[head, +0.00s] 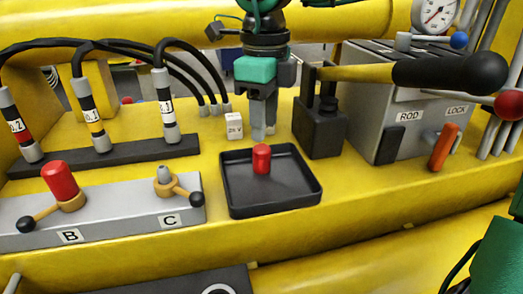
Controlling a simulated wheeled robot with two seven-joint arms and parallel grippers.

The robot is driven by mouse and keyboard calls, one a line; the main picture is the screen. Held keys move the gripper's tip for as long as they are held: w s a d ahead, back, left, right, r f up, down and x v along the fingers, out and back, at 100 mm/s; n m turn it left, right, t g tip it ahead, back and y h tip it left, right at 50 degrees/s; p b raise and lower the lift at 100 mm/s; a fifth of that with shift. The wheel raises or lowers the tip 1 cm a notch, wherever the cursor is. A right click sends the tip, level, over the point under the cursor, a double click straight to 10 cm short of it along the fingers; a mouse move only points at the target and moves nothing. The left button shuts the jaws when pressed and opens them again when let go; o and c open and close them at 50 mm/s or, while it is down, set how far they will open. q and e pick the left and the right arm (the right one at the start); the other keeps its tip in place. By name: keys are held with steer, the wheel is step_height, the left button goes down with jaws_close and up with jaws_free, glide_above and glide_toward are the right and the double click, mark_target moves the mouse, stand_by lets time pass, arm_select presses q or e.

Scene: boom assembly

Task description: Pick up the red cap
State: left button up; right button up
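A small red cap (262,160) stands upright in the black square tray (240,208) at the middle of the panel. My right gripper (263,132) points straight down from the top centre. Its fingertips appear just above or behind the cap's top, with no contact visible. The fingers overlap in this view, so their opening is unclear. Another larger red cap (59,180) sits on the port marked B at the left. My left gripper is not in view.
The grey B/C block (130,212) with lever handles lies left of the tray. A black box (320,134) with a black-knobbed yellow lever stands close at the right, near the grey ROD/LOCK box (375,100). Hoses (120,46) arch at the left. A small white labelled block (235,127) stands behind the tray.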

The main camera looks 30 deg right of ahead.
mark_target(264, 148)
step_height(264, 148, down, 2)
steer(key=shift+w+f, duration=0.1)
steer(key=shift+f, duration=0.15)
steer(key=shift+f+p, duration=0.3)
steer(key=shift+p, duration=0.2)
step_height(264, 148, down, 3)
steer(key=shift+f+p, duration=0.2)
steer(key=shift+p, duration=0.65)
steer(key=shift+f, duration=0.55)
steer(key=c, duration=0.7)
